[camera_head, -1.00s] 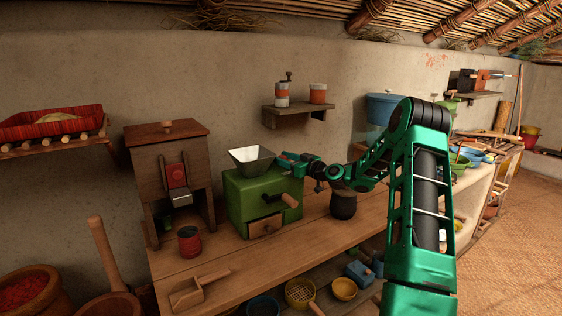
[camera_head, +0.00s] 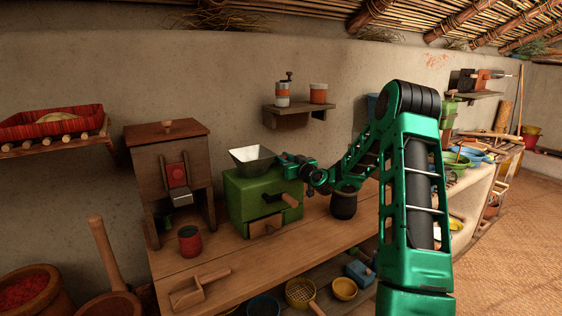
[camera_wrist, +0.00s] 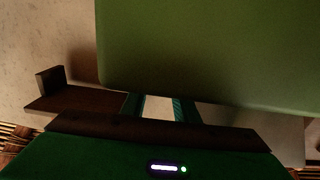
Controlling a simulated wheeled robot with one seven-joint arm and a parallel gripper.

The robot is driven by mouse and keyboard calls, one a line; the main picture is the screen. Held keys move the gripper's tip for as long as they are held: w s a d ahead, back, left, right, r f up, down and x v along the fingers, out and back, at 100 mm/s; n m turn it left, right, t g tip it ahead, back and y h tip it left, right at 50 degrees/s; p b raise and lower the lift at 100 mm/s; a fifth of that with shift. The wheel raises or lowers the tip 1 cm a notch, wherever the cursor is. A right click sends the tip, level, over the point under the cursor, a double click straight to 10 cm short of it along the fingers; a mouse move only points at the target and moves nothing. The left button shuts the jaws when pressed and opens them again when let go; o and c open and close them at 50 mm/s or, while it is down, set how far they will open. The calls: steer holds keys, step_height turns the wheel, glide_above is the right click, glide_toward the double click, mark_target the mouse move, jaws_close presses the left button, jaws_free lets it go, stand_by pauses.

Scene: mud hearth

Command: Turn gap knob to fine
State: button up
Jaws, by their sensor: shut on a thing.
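The green mill (camera_head: 247,199) stands on the wooden bench with a pale metal hopper on top, a crank with a wooden handle and a small drawer in front. My gripper (camera_head: 284,161) is at the upper right of the mill, beside the hopper. In the wrist view the mill's green side (camera_wrist: 215,50) fills the upper part, and my fingers (camera_wrist: 158,108) reach behind its edge. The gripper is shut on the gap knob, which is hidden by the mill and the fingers. The knob's setting and any marks cannot be read.
A wooden cabinet mill (camera_head: 170,170) stands to the left, with a red cup (camera_head: 190,240) and a wooden scoop (camera_head: 200,289) in front. A dark pot (camera_head: 344,204) stands close below my forearm. A wall shelf (camera_head: 296,112) with jars is above.

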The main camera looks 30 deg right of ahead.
steer(key=shift+a+r+m+h, duration=0.15)
steer(key=shift+m+h, duration=0.85)
steer(key=shift+h, duration=0.6)
steer(key=shift+m+g+h, duration=0.3)
steer(key=shift+m+h, duration=0.2)
steer(key=shift+h, duration=0.3)
steer(key=o, duration=1.1)
steer(key=shift+c, duration=0.2)
steer(key=shift+s, duration=0.1)
steer(key=v, duration=1)
steer(key=shift+s, duration=0.2)
steer(key=shift+a, duration=0.1)
